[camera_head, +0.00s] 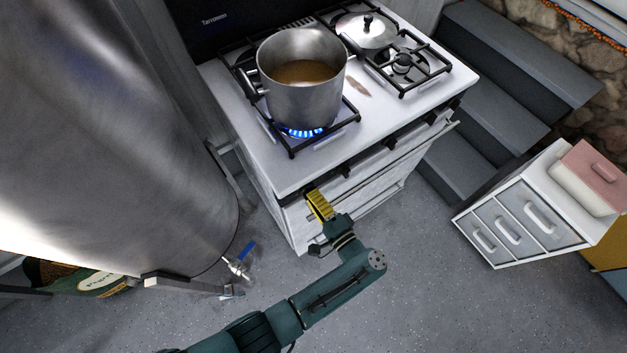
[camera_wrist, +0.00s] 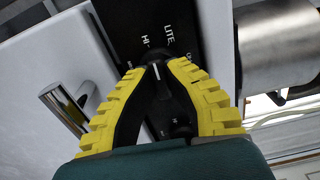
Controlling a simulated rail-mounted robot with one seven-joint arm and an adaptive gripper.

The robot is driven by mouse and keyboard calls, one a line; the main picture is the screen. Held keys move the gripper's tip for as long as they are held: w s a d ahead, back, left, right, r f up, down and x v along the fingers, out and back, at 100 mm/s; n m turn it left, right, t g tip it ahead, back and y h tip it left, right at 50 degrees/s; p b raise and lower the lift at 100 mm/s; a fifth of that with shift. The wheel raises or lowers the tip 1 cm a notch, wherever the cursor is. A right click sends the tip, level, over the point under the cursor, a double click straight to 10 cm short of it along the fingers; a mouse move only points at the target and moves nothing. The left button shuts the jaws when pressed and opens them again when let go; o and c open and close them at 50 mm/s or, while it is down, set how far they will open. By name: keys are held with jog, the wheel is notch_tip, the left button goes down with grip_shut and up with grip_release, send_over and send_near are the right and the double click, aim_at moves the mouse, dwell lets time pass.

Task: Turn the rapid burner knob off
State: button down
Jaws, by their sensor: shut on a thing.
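My gripper (camera_head: 315,198) is at the left end of the stove's front panel, its yellow fingers against it. In the wrist view my gripper (camera_wrist: 156,68) is shut on a black knob (camera_wrist: 158,82) with a white pointer line. The marks "HI" and "LITE" show on the panel beyond it. In the head view the fingers hide this knob. A blue flame (camera_head: 303,131) burns under a steel pot (camera_head: 302,92) of brown liquid on the front left burner. I cannot read which burner the held knob serves.
More black knobs (camera_head: 397,143) line the panel to the right, above an oven handle (camera_head: 385,168). A lid (camera_head: 366,30) sits on the back burner. A big steel barrel (camera_head: 110,130) stands close at the left. A white drawer cabinet (camera_head: 515,225) is at the right.

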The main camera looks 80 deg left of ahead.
jog(key=m+p, duration=0.2)
jog(key=m, duration=0.2)
jog(key=shift+r+m, duration=0.1)
jog(key=shift+m, duration=0.2)
jog(key=m+p, duration=0.1)
jog(key=m, duration=0.3)
jog(key=shift+m+p, duration=0.3)
jog(key=shift+p, duration=0.1)
jog(key=m+p, duration=0.1)
jog(key=m, duration=0.3)
jog(key=shift+m+p, duration=0.35)
jog(key=shift+m, duration=1.75)
jog(key=c, duration=1.1)
grip_release()
jog(key=shift+o, duration=0.2)
